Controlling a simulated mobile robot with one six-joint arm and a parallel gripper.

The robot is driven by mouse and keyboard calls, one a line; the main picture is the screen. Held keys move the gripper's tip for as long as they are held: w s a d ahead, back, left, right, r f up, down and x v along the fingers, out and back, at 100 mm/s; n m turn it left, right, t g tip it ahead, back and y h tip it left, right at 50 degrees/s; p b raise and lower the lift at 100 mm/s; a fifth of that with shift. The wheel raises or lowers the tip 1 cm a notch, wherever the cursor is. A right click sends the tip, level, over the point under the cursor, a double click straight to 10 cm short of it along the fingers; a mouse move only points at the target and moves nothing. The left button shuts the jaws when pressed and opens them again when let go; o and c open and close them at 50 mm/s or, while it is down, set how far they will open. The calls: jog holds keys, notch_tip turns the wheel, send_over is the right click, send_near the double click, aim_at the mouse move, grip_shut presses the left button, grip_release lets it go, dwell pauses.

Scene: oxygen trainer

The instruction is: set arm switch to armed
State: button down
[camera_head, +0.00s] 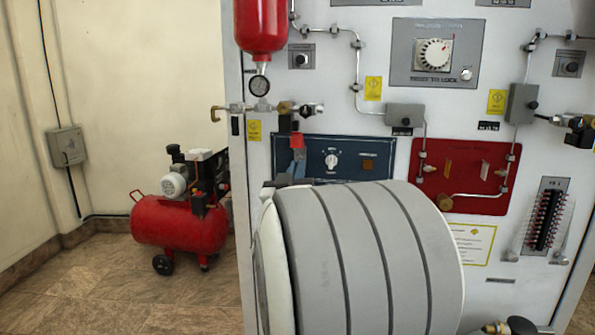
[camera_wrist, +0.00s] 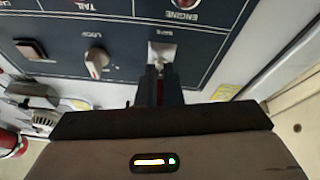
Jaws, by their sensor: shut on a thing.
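The arm switch (camera_wrist: 158,52) sits on a pale plate on the dark blue panel, beside the "SAFE" label, which appears upside down in the wrist view. My gripper (camera_wrist: 160,72) is shut on the arm switch, its dark fingers close against the panel. A red part (camera_wrist: 169,78) shows at the fingers; its full shape is hidden. In the head view, a red piece (camera_head: 297,141) shows at the left of the blue panel (camera_head: 352,147). My large grey arm link hides most of my gripper there. The fingers cover the lever, so its exact position cannot be told.
A red compressor (camera_head: 180,225) stands on the floor at left. The floor in front of it is clear.

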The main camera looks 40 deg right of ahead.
jog(key=shift+r+p, duration=0.15)
jog(key=shift+p, duration=0.2)
jog(key=r+g+y+p, duration=0.1)
jog(key=p, duration=0.1)
jog(key=shift+a+p, duration=0.1)
jog(key=shift+p, duration=0.25)
jog(key=g+y+p, duration=0.1)
jog(key=p, duration=0.3)
jog(key=shift+r, duration=0.4)
jog(key=g+y+p, duration=0.1)
jog(key=y+p, duration=0.1)
jog(key=p, duration=0.4)
jog(key=r+g+y+p, duration=0.1)
jog(key=p, duration=0.6)
jog(key=shift+r+g+y, duration=0.2)
jog(key=shift+g+y, duration=0.2)
jog(key=shift+p, duration=1.1)
jog(key=shift+f+g+y+p, duration=0.15)
jog(key=shift+g+y+p, duration=0.3)
jog(key=shift+p, duration=0.6)
jog(key=c, duration=1.6)
grip_release()
